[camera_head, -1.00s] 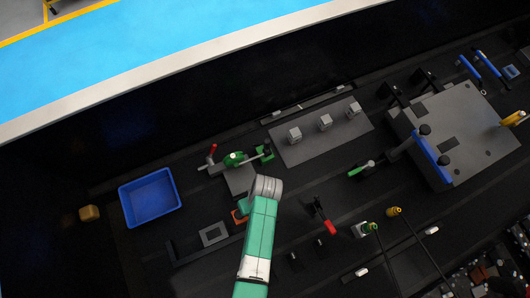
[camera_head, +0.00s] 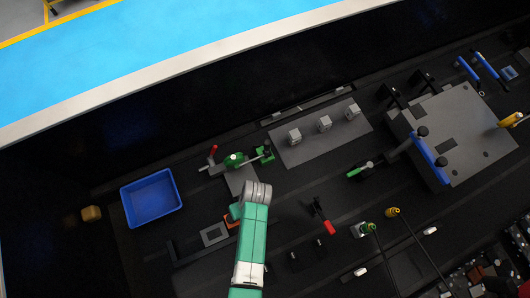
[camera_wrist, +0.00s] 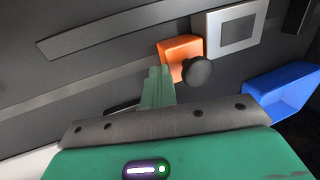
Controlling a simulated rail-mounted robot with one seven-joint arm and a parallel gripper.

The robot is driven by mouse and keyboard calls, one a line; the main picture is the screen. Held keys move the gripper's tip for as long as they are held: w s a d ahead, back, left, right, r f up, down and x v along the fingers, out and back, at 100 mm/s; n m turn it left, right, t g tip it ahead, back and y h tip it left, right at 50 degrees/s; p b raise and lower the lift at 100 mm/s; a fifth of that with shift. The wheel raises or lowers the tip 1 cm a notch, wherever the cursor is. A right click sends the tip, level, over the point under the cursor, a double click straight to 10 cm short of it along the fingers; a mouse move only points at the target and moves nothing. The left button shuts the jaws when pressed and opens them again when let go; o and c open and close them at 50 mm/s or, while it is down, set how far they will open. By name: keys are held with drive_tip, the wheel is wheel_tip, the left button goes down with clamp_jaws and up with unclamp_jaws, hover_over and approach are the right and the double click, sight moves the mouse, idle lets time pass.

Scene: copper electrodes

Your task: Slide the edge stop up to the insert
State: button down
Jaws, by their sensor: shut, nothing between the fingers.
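The edge stop, taken to be the orange block with a round black knob, is at the centre top of the wrist view (camera_wrist: 172,48). In the head view it (camera_head: 231,222) shows partly beside my wrist. The insert, taken to be the light grey square plate with a darker centre (camera_wrist: 232,14), lies just right of the stop in the wrist view, and left of it in the head view (camera_head: 205,233). The two are very close; I cannot tell if they touch. My gripper (camera_wrist: 157,72) is shut and empty, its green fingertips right against or beside the orange block's near side.
A blue bin (camera_head: 151,198) stands left of the insert. A dark bar (camera_wrist: 120,28) lies along the surface. A grey plate with several small metal blocks (camera_head: 320,145) is to the right.

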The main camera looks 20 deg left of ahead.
sight(229, 220)
drive_tip(key=shift+s+a, duration=0.35)
drive_tip(key=shift+a, duration=0.05)
drive_tip(key=shift+s+a+p, duration=0.65)
drive_tip(key=shift+s+a, duration=0.8)
drive_tip(key=shift+a, duration=0.15)
drive_tip(key=shift+s+a, duration=1.8)
drive_tip(key=shift+a, duration=0.3)
drive_tip(key=shift+w+d, duration=1.3)
drive_tip(key=shift+d, duration=0.2)
